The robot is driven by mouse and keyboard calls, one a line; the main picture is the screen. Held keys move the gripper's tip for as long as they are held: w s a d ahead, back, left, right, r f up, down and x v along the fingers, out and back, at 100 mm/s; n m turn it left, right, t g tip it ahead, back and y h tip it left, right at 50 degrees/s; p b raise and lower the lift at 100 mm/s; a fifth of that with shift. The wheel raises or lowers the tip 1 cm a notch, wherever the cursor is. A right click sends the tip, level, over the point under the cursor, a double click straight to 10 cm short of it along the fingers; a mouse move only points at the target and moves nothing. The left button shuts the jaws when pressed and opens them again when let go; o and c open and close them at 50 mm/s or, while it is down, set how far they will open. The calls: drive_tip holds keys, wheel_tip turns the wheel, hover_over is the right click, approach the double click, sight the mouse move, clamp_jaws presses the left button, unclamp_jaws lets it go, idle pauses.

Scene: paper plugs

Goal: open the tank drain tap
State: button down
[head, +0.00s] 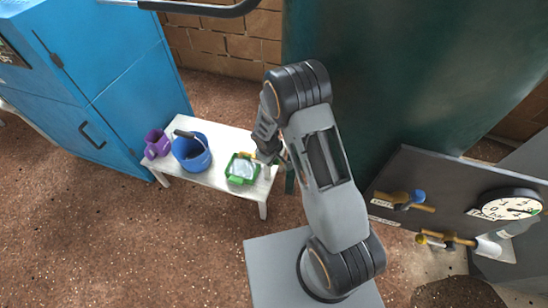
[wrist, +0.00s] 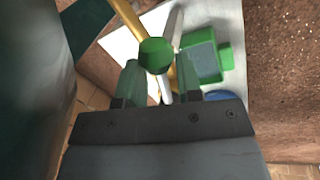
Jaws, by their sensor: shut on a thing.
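The dark green tank (head: 410,75) stands behind my arm in the head view. In the wrist view a brass tap pipe (wrist: 126,14) comes in from the top and ends at a round green knob (wrist: 156,55). My gripper (wrist: 157,72) has its two fingers on either side of this knob and is shut on it. In the head view my gripper (head: 270,153) is low beside the tank's left edge, over the right end of a white bench. The tap is mostly hidden by my arm there. I cannot tell how far the tap is turned.
The white bench (head: 213,178) holds a purple mug (head: 157,144), a blue bucket (head: 193,155) and a green tub (head: 242,169). A blue cabinet (head: 85,70) stands at the left. A grey panel (head: 430,180) at the right carries a dial (head: 507,205) and tap-like fittings.

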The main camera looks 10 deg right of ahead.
drive_tip(key=c, duration=0.8)
unclamp_jaws()
drive_tip(key=r+p, duration=0.1)
drive_tip(key=r, duration=0.3)
drive_tip(key=s+a+r+p, duration=0.1)
drive_tip(key=r, duration=0.4)
drive_tip(key=a+r+p, duration=0.1)
drive_tip(key=r+p, duration=0.1)
drive_tip(key=r, duration=0.2)
drive_tip(key=shift+s+a+r, duration=0.1)
drive_tip(key=shift+s+r, duration=0.2)
drive_tip(key=shift+s, duration=0.05)
